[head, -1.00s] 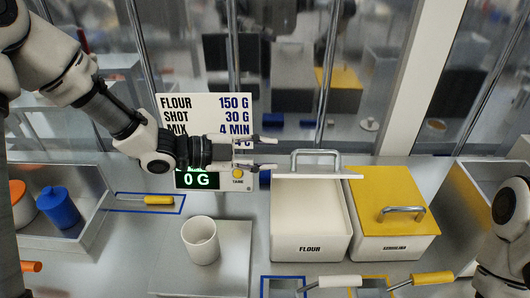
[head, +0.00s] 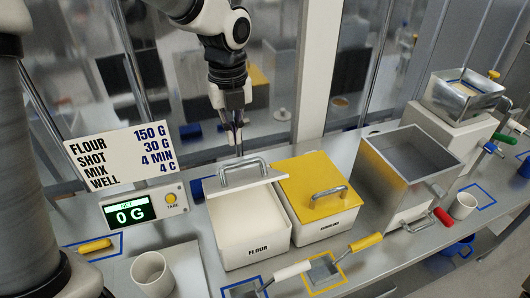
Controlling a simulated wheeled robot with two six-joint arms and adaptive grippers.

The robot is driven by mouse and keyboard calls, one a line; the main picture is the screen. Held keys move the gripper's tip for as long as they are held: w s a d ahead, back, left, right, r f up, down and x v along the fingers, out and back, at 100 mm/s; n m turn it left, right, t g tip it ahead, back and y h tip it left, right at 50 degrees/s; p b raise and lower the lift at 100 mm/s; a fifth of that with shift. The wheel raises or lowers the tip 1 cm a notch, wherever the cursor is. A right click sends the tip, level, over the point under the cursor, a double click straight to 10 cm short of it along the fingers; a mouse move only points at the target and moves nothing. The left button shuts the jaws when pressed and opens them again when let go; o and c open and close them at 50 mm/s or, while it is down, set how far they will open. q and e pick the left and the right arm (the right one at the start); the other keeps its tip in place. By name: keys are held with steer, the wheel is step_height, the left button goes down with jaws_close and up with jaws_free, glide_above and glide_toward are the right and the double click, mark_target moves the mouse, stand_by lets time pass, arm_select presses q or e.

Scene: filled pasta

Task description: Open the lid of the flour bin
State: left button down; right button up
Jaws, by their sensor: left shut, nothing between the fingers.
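My left gripper (head: 237,150) points down just behind and above the handle. Its fingers are shut with nothing between them, and I cannot tell whether they touch the handle. My right gripper is out of view.
The yellow-lidded bin (head: 308,183) stands close on the right, then an open metal hopper (head: 410,155). A sign (head: 120,155), a scale display (head: 130,214) and a white cup (head: 152,274) are on the left. Scoops (head: 290,271) lie in front. Glass panels stand behind.

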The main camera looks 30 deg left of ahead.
arm_select(q)
steer(key=p, duration=0.2)
glide_above(237, 183)
step_height(237, 183, down, 10)
steer(key=shift+s+d+f, duration=0.15)
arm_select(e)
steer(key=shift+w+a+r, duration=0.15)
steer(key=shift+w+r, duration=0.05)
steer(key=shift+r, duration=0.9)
arm_select(q)
steer(key=shift+w+a+r+h, duration=0.3)
steer(key=shift+w+a+r, duration=0.15)
steer(key=shift+r, duration=0.15)
steer(key=w+a+r+g, duration=0.1)
steer(key=w+a, duration=0.6)
steer(key=a, duration=0.1)
steer(key=w+a+r+g+h, duration=0.1)
steer(key=w+a+r, duration=0.1)
steer(key=w+a, duration=0.4)
steer(key=shift+w+a+r+h, duration=0.25)
steer(key=shift+w+a+h, duration=0.1)
steer(key=shift+a, duration=0.8)
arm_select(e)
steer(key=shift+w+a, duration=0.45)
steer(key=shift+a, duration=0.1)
arm_select(q)
steer(key=v, duration=0.7)
steer(key=shift+r, duration=0.25)
